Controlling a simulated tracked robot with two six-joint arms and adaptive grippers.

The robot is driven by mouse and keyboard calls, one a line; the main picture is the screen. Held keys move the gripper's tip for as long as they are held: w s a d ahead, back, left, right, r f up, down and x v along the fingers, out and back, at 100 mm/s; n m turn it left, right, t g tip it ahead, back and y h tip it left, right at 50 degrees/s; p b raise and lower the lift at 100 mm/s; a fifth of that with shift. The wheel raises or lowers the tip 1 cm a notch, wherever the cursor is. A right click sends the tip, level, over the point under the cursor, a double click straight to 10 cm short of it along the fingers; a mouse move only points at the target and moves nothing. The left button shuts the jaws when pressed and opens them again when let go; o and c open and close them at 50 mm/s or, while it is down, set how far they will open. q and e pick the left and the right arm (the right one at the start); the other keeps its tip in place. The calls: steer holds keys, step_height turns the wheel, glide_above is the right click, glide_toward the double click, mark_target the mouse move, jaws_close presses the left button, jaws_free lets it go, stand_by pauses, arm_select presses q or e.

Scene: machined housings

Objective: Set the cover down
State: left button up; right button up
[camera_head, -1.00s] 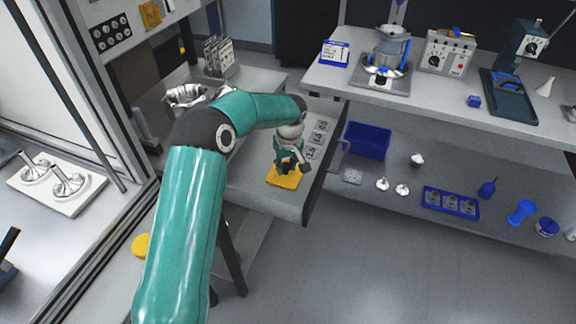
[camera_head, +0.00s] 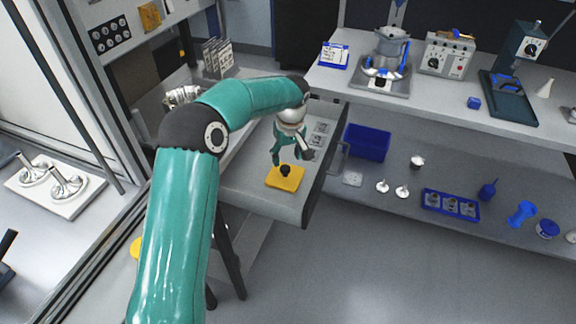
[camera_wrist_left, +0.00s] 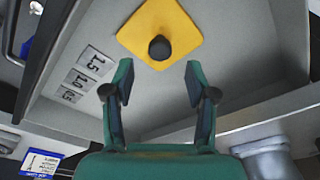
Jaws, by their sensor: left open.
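The cover is a yellow square plate (camera_head: 285,178) with a black knob on top. It lies flat in the front part of the open grey drawer (camera_head: 262,198). In the left wrist view the cover (camera_wrist_left: 180,28) is ahead of the fingertips, its dark knob centred between them but beyond their reach. My left gripper (camera_head: 289,158) is open and empty, just above and apart from the knob; its two fingers also show spread in the left wrist view (camera_wrist_left: 159,80). My right gripper is in neither view.
Flat plates marked with numbers (camera_wrist_left: 83,75) lie in the drawer beside the cover. A blue bin (camera_head: 368,141) stands on the low shelf right of the drawer. A blue tray with metal parts (camera_head: 425,198) is farther right. Open floor lies in front.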

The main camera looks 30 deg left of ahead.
arm_select(q)
step_height(320, 180, up, 6)
steer(key=shift+s+d, duration=0.25)
steer(key=shift+d, duration=0.15)
stand_by(0.3)
